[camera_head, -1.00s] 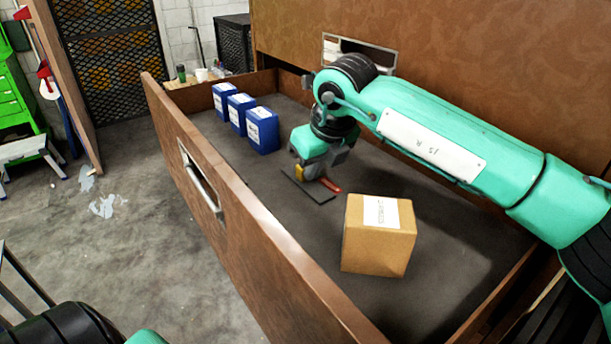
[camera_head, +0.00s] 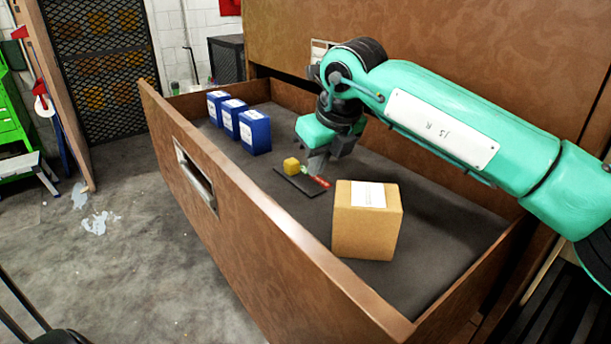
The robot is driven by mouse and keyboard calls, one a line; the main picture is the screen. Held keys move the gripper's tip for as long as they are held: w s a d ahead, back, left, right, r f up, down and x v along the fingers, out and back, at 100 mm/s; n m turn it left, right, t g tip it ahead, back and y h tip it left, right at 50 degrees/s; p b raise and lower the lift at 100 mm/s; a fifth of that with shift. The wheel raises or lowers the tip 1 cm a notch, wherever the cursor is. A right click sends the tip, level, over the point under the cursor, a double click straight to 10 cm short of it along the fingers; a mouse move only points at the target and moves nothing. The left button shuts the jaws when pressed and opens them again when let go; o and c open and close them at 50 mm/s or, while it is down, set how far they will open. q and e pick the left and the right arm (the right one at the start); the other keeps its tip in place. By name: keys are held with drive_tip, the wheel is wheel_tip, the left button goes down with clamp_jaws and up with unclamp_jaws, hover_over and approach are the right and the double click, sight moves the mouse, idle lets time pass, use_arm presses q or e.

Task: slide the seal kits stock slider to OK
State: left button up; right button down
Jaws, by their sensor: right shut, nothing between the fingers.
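The stock slider is a dark flat plate (camera_head: 296,184) on the floor of the open drawer. A yellow knob (camera_head: 291,165) stands at its left, far part. A little green shows beside the knob, and a red strip (camera_head: 321,182) lies at the right. My right gripper (camera_head: 316,172) points down over the slider, shut and empty. Its fingertips are between the yellow knob and the red strip, partly covering the green. I cannot tell whether they touch the slider. No lettering on it is readable. My left gripper is out of view.
A cardboard box (camera_head: 366,228) with a white label stands in the drawer near the slider. Several blue boxes (camera_head: 254,133) stand in a row at the far left. The wooden drawer front (camera_head: 240,225) and side walls surround them. Grey drawer floor is clear between.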

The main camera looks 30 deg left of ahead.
drive_tip(key=v, duration=0.2)
drive_tip(key=shift+s+d+r, duration=0.15)
drive_tip(key=shift+d+r, duration=0.05)
drive_tip(key=shift+r, duration=0.1)
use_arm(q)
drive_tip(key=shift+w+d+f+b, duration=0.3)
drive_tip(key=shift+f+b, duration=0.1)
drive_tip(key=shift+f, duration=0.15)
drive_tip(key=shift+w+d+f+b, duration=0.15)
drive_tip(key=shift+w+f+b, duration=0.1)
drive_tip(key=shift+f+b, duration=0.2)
use_arm(e)
drive_tip(key=v, duration=0.4)
drive_tip(key=shift+w+a+r, duration=0.15)
drive_tip(key=shift+w+r, duration=0.3)
drive_tip(key=shift+r, duration=0.05)
drive_tip(key=shift+s, duration=0.1)
